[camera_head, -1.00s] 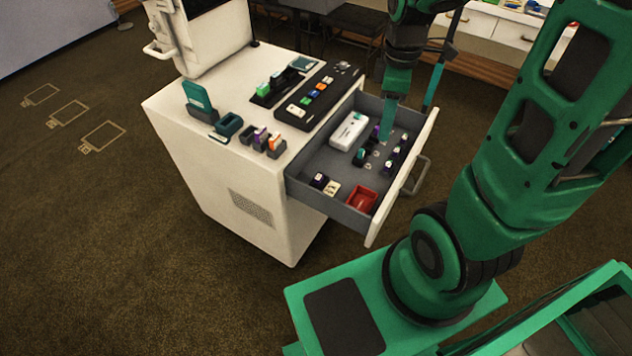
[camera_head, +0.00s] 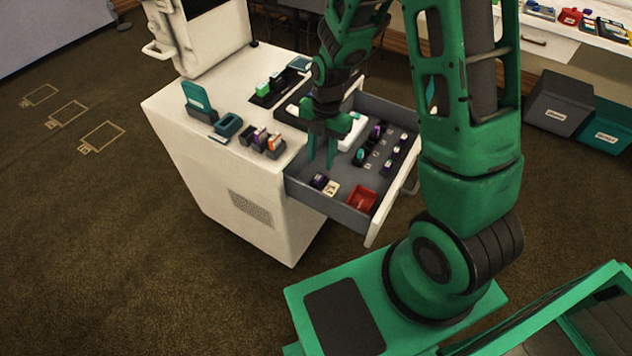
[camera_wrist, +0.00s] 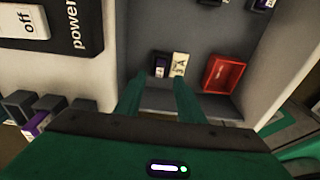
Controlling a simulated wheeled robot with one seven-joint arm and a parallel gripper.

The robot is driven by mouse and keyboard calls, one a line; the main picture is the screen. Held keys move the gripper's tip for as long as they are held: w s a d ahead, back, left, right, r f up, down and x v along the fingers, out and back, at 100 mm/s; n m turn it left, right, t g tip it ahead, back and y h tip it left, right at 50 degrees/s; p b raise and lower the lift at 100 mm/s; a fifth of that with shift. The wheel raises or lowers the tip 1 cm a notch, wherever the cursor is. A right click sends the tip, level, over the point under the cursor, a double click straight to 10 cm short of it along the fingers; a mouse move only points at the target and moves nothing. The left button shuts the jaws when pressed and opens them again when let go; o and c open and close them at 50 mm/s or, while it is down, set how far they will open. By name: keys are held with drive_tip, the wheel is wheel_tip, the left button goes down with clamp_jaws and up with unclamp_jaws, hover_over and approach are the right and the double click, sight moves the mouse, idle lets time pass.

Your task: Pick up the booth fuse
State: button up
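No label reading "booth fuse" is legible, so I cannot tell which small part it is. In the open drawer (camera_head: 345,197), a dark block with a purple-and-white top (camera_head: 318,181) stands beside a cream block (camera_head: 331,188). Both also show in the wrist view, the dark one (camera_wrist: 160,66) left of the cream one with dark markings (camera_wrist: 179,64). My gripper (camera_head: 321,158) points down over the drawer's left part. In the wrist view my gripper (camera_wrist: 158,88) has its fingers apart, with nothing between them, just short of the two blocks.
A red tray (camera_head: 361,198) lies right of the blocks. Several small parts stand in rows (camera_head: 378,150) farther back, near a white box (camera_head: 356,130). Holders (camera_head: 262,140) stand on the cabinet top. The drawer's white front (camera_head: 390,207) and grey walls bound the space.

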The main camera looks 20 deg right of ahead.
sight(319, 176)
drive_tip(key=shift+s+a+f, duration=0.1)
drive_tip(key=shift+f, duration=0.9)
drive_tip(key=shift+s+a+f, duration=0.1)
drive_tip(key=shift+a+f, duration=0.05)
drive_tip(key=shift+f, duration=0.85)
drive_tip(key=shift+s+a+f, duration=0.1)
drive_tip(key=shift+f, duration=0.9)
drive_tip(key=shift+c, duration=0.3)
clamp_jaws()
